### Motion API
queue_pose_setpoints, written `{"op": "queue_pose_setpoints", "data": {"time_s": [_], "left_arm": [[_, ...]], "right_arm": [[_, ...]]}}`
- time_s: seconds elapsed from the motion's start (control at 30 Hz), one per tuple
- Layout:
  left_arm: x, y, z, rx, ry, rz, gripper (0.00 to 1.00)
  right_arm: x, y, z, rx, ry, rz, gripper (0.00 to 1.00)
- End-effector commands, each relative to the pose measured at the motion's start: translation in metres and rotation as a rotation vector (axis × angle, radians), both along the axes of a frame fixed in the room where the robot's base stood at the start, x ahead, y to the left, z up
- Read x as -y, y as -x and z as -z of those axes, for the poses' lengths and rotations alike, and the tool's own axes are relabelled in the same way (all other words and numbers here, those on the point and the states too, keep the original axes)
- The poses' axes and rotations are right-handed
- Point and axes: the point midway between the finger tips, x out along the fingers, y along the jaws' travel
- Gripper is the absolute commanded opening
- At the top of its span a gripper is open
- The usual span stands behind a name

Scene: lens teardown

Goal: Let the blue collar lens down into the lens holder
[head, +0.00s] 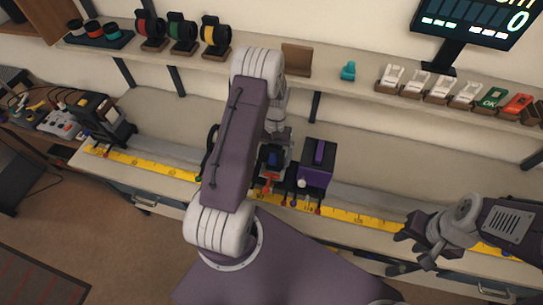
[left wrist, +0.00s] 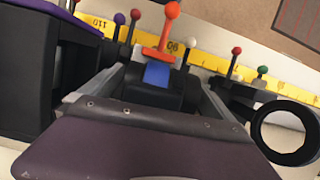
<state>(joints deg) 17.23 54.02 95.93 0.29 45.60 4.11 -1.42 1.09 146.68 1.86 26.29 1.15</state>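A small blue part (head: 273,159), perhaps the blue collar lens, shows in the head view beyond my left arm. In the left wrist view the blue part (left wrist: 158,74) sits on a dark stepped body between the fingers of my left gripper (left wrist: 158,82). An orange-red piece with a ball knob (left wrist: 162,38) stands right beyond it, perhaps on the lens holder. The collar's ring shape and its seat are hidden. I cannot tell whether the fingers touch the dark body. My right gripper (head: 418,242) is empty at the right, its fingers apart.
A purple-and-black box (head: 318,165) stands close right of my left gripper. A black ring (left wrist: 285,131) stands on its other side. A yellow scale (head: 345,214) runs along the bench. The shelf (head: 345,92) behind holds small parts. A black device (head: 104,118) stands far left.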

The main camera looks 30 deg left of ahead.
Motion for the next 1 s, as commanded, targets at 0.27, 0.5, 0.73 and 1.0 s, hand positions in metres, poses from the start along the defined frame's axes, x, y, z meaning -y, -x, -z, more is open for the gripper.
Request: {"op": "queue_pose_setpoints", "data": {"time_s": [0.27,0.5,0.73,1.0], "left_arm": [[-0.001,-0.004,-0.007,0.005,-0.002,0.0,1.0],[-0.006,-0.017,-0.057,0.007,-0.003,0.0,1.0],[-0.008,-0.023,-0.086,0.002,-0.001,0.0,1.0],[-0.007,-0.023,-0.088,0.0,0.0,0.0,1.0]], "right_arm": [[0.0,0.0,0.004,0.0,0.0,0.0,0.36],[0.0,0.0,0.019,0.0,0.0,0.0,0.36],[0.0,0.0,0.022,0.0,0.0,0.0,0.36],[0.0,0.0,0.022,0.0,0.0,0.0,0.36]]}}
